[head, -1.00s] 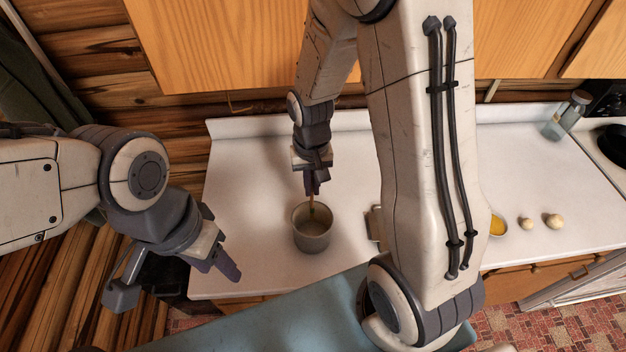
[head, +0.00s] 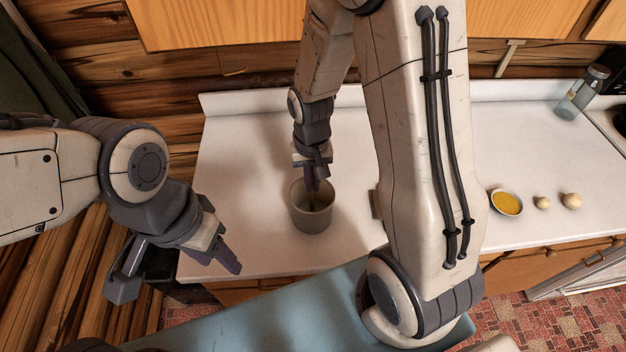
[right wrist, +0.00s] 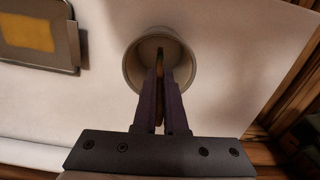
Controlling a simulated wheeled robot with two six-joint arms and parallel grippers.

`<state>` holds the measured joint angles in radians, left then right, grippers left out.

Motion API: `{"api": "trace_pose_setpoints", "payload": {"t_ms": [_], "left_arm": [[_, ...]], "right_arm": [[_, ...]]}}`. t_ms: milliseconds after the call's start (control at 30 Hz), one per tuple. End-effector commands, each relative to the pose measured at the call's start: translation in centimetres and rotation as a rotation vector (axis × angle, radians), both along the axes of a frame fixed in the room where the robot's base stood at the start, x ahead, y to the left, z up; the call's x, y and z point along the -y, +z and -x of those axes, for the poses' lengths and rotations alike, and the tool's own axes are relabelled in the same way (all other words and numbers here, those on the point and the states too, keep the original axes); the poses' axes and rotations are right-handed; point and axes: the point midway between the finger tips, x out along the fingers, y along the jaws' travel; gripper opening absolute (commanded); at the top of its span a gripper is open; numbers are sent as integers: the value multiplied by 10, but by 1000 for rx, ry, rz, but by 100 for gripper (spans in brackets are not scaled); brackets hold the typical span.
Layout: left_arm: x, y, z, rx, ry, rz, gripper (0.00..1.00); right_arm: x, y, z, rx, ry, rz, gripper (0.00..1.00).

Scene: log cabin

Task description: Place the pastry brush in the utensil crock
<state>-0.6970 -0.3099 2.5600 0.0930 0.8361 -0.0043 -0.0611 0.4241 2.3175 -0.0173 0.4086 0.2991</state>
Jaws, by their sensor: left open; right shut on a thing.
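The utensil crock (head: 311,215) is a grey round pot standing upright on the white counter, below my right gripper (head: 314,184). It also shows in the right wrist view (right wrist: 186,42). My right gripper is shut on the pastry brush (right wrist: 159,62), a thin brownish piece between the fingers. The brush points down into the crock's mouth, and its lower end is hidden inside. Whether it touches the crock's bottom cannot be told. My left gripper (head: 226,258) is open and empty, at the counter's front left edge, away from the crock.
A tray with a yellow patch (right wrist: 40,38) lies beside the crock, mostly hidden by my right arm in the head view. A bowl of yellow contents (head: 507,203), two small round pale things (head: 571,201) and a glass bottle (head: 582,95) stand further right. The counter left of the crock is clear.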

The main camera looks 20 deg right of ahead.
Motion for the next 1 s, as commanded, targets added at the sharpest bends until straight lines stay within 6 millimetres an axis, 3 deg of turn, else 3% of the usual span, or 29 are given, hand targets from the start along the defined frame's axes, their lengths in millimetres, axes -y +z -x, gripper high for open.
{"api": "trace_pose_setpoints", "payload": {"t_ms": [267, 300, 367, 1000], "left_arm": [[0, 0, 0, 0, 0, 0, 50], [0, 0, 0, 0, 0, 0, 50], [0, 0, 0, 0, 0, 0, 50], [0, 1, 0, 0, 0, 0, 50]], "right_arm": [[0, -1, 0, 0, 0, 0, 0], [0, -1, 0, 0, 0, 0, 20], [0, -1, 0, 0, 0, 0, 43], [0, 0, 0, -1, 0, 0, 44]]}}
